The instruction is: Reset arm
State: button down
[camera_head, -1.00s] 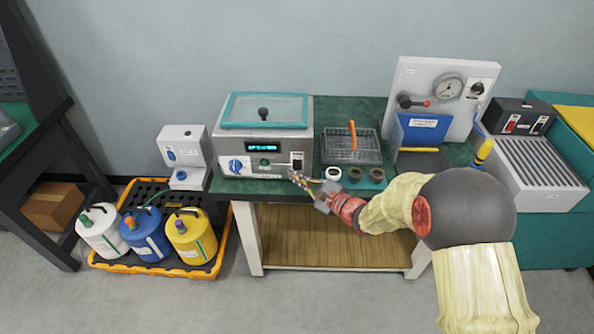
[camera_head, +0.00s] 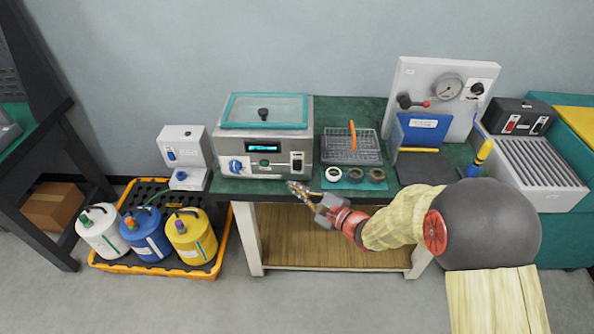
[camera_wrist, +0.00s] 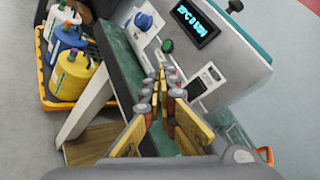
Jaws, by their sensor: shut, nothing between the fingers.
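My gripper (camera_head: 291,187) is shut and empty in the head view. It is in front of the front edge of the green-topped bench, just below the grey heated bath (camera_head: 264,150) with the teal-rimmed lid. In the wrist view my gripper (camera_wrist: 162,70) has its fingertips together and points toward the bath's front panel. That panel shows a lit display (camera_wrist: 195,22), a green button (camera_wrist: 167,46) and a blue knob (camera_wrist: 143,21). My arm reaches in from the right side of the head view.
A wire basket with an orange handle (camera_head: 352,132) and several rings (camera_head: 355,175) stand right of the bath. A gauge panel (camera_head: 462,75) is further right. White, blue and yellow jugs (camera_head: 190,235) stand in an orange-rimmed floor tray (camera_head: 225,240). Floor in front is clear.

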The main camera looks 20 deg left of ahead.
jog(key=shift+f, duration=0.1)
dwell(0.3)
jog(key=s+a+f+n+g, duration=0.1)
jog(key=s+f+n+g, duration=0.3)
jog(key=s+g, duration=0.55)
jog(key=s+d+r+n+g+h, duration=0.1)
jog(key=s+d+r+n+h, duration=0.2)
jog(key=s, duration=0.4)
jog(key=s+d+r+n+h, duration=0.1)
jog(key=s+d+n, duration=0.2)
jog(key=s+d, duration=0.25)
jog(key=s+d+r+n+t+h+p, duration=0.1)
jog(key=s+d+r+n+t+h, duration=0.2)
jog(key=d, duration=0.6)
jog(key=s+d+r+n+h+p, duration=0.15)
jog(key=d+r+h, duration=0.3)
jog(key=d, duration=0.55)
jog(key=s+d+r+t+h, duration=0.1)
jog(key=d+r+t, duration=0.1)
jog(key=d+r, duration=0.2)
jog(key=d+r+t+h+p, duration=0.1)
jog(key=d+r+t, duration=0.2)
jog(key=r, duration=0.6)
jog(key=d, duration=0.2)
jog(key=shift+s+d+n, duration=0.3)
jog(key=shift+s+n, duration=0.05)
jog(key=shift+s, duration=0.05)
